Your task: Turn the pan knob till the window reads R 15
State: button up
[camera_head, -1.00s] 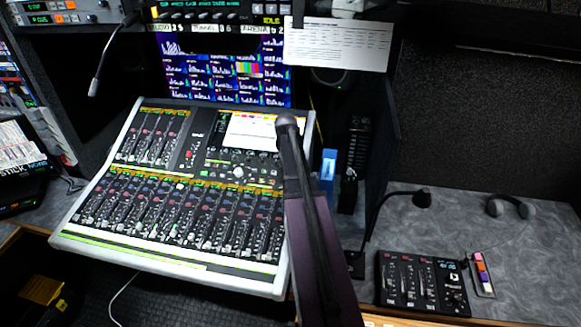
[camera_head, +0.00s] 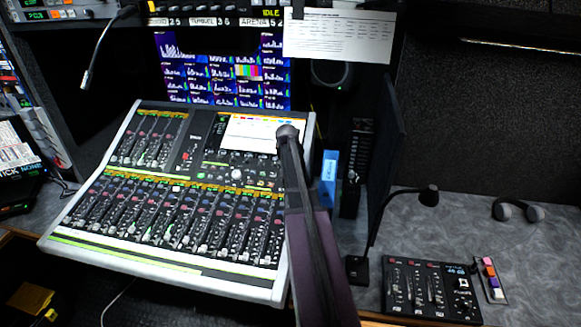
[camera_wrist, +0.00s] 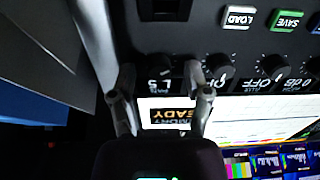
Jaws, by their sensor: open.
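The pan knob (camera_wrist: 160,66) is a dark round knob at the top middle of the wrist view. The small marking beside it appears to read L 5, tilted and hard to make out. My gripper (camera_wrist: 159,72) is open, with one finger on each side of the knob; I cannot tell whether either finger touches it. In the head view my gripper (camera_head: 288,132) is at the upper right of the mixing console (camera_head: 160,262), and the knob is not distinguishable there.
More knobs (camera_wrist: 222,66) stand in a row right of the pan knob, with LOAD (camera_wrist: 239,17) and SAVE (camera_wrist: 287,20) buttons above. A lit screen (camera_wrist: 255,113) lies below. In the head view, a blue object (camera_head: 328,178) and a gooseneck microphone (camera_head: 380,225) stand right of my arm.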

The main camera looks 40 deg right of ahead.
dwell(0.3)
grip_shut()
jog(key=shift+d, duration=0.1)
jog(key=shift+m, duration=0.5)
jog(key=m, duration=0.4)
jog(key=shift+m, duration=0.3)
jog(key=m, duration=0.6)
dwell(0.3)
